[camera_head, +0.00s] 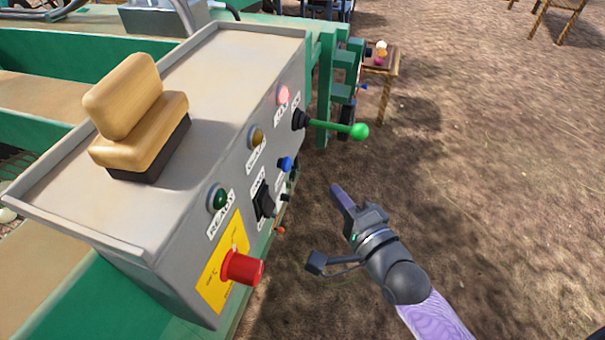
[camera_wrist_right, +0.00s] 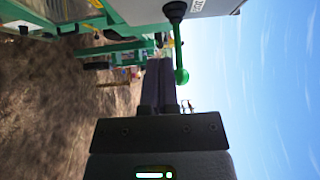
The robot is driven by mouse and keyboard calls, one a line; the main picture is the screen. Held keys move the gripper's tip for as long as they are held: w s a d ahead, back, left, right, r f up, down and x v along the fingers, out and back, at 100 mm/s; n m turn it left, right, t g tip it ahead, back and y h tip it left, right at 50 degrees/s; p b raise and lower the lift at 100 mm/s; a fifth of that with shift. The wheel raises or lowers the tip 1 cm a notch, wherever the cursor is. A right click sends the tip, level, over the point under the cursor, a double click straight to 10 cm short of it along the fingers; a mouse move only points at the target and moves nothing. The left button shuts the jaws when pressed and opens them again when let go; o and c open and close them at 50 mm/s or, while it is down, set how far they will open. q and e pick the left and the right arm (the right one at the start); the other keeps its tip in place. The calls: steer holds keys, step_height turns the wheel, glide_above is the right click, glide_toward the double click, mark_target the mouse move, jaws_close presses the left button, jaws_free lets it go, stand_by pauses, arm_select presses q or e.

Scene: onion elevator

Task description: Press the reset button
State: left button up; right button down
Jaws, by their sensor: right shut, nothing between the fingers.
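The grey control panel (camera_head: 190,235) fills the left and middle of the head view. On its front face is a small blue button (camera_head: 286,163) with a label beside it too small to read; I cannot confirm which control is marked reset. My right gripper (camera_head: 337,190) is shut and empty, in the air to the right of the panel face, apart from it. Its closed fingers also show in the right wrist view (camera_wrist_right: 158,82). The blue button is not clearly visible in that view. My left gripper is not in view.
A lever with a green knob (camera_head: 359,131) juts out near the gripper. The face also carries a red mushroom button (camera_head: 243,267), black selector knob (camera_head: 264,200), and green (camera_head: 218,197), amber (camera_head: 256,136) and pink-red (camera_head: 283,94) lamps. Open ground lies right.

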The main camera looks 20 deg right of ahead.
mark_target(290, 165)
arm_select(q)
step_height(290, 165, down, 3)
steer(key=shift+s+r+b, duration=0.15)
steer(key=shift+b, duration=1.05)
arm_select(e)
steer(key=w+a, duration=0.4)
steer(key=w, duration=0.3)
steer(key=shift+a, duration=0.15)
steer(key=shift+w, duration=0.1)
steer(key=shift+w+a+r+p, duration=0.1)
steer(key=shift+w+a+p, duration=0.3)
steer(key=shift+a, duration=0.25)
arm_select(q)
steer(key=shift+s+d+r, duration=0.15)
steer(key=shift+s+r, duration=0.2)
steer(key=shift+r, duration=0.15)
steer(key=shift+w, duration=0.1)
arm_select(e)
steer(key=shift+r, duration=0.1)
